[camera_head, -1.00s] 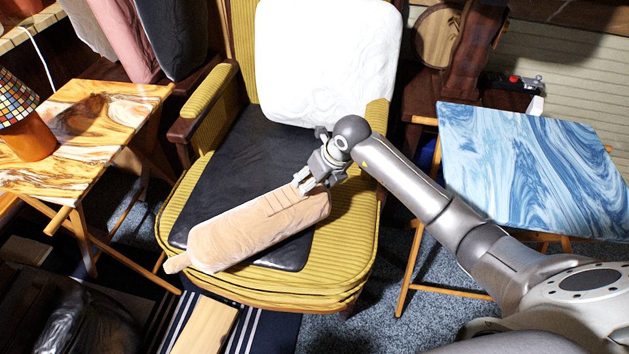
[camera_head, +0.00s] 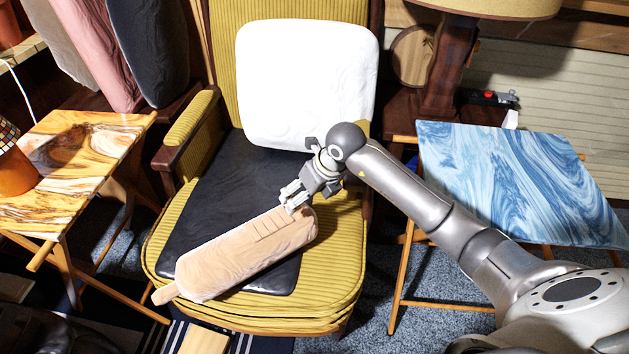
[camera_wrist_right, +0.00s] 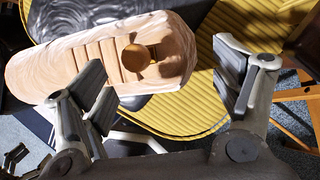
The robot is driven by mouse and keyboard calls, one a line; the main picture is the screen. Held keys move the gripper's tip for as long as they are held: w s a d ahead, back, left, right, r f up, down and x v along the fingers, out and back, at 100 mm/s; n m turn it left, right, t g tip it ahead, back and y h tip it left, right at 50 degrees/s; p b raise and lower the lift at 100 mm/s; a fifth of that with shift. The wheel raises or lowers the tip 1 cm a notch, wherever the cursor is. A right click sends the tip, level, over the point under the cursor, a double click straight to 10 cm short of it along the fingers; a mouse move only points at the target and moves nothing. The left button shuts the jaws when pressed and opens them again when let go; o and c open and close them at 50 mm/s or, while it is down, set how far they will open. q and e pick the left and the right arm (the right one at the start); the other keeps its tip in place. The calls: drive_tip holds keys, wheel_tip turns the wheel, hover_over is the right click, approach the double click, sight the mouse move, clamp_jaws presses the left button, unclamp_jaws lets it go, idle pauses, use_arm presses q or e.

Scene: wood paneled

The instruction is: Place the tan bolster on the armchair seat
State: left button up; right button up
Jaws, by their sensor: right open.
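The tan bolster (camera_head: 243,256) lies slantwise across the front of the armchair seat, on the black seat pad (camera_head: 207,222) and the yellow ribbed cushion (camera_head: 333,262). In the right wrist view the bolster (camera_wrist_right: 100,62) shows its end with a round knob. My right gripper (camera_head: 290,203) is at the bolster's upper right end. In the right wrist view its fingers (camera_wrist_right: 165,95) are spread wide, with nothing between the tips and the bolster's end just beyond them.
A white cushion (camera_head: 307,85) leans on the armchair back. A lamp (camera_head: 440,65) stands behind. The armchair's left armrest (camera_head: 190,120) rises beside the seat.

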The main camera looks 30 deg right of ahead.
use_arm(q)
drive_tip(key=x, duration=0.2)
drive_tip(key=s+p+x, duration=0.1)
drive_tip(key=x, duration=0.1)
drive_tip(key=shift+f, duration=0.2)
use_arm(e)
drive_tip(key=v, duration=0.6)
drive_tip(key=shift+s+r, duration=0.2)
drive_tip(key=shift+r, duration=0.15)
